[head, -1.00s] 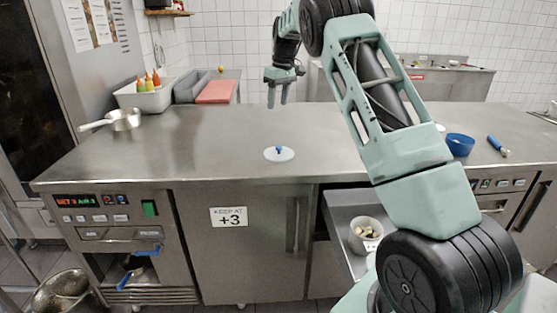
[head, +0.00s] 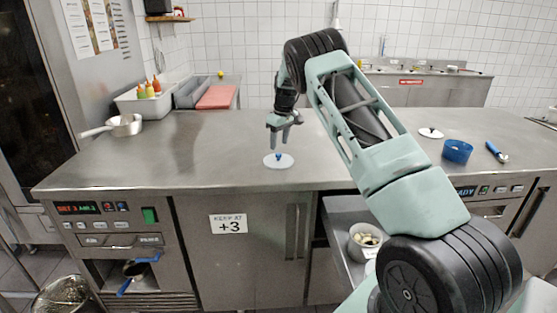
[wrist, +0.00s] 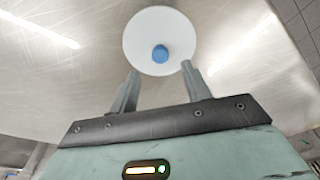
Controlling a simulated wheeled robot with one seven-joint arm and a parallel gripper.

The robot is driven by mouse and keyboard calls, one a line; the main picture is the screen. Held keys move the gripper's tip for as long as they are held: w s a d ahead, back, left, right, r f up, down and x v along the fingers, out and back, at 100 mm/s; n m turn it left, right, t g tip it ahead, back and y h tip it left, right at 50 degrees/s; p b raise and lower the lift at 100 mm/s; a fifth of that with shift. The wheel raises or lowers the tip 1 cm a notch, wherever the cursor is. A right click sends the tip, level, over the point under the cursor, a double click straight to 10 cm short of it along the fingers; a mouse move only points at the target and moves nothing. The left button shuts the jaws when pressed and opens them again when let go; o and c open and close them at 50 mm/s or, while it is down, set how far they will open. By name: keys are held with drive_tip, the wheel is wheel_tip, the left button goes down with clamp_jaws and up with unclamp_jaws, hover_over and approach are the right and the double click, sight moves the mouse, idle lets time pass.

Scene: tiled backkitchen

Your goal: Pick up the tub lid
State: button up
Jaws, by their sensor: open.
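The tub lid (head: 272,162) is a white disc with a blue knob, lying flat on the steel counter near its front edge. It also shows in the wrist view (wrist: 143,38), just beyond the fingertips, with the blue knob (wrist: 160,54) roughly in line with the gap between them. My gripper (head: 280,142) is open and empty, pointing down, a little above the lid. In the wrist view its two fingers (wrist: 160,72) are spread apart. The fingers appear clear of the knob.
A second white disc with a dark knob (head: 430,133), a blue container (head: 457,151) and a blue-handled tool (head: 496,151) lie at the right. A saucepan (head: 124,126) stands at the left. An open drawer holds a white tub (head: 364,241). The counter around the lid is clear.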

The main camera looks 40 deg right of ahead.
sight(278, 154)
drive_tip(key=shift+a+f+p, duration=0.1)
drive_tip(key=shift+f+p, duration=0.45)
drive_tip(key=shift+f, duration=1.75)
drive_tip(key=c, duration=1)
drive_tip(key=shift+c, duration=0.2)
drive_tip(key=shift+r, duration=0.1)
clamp_jaws()
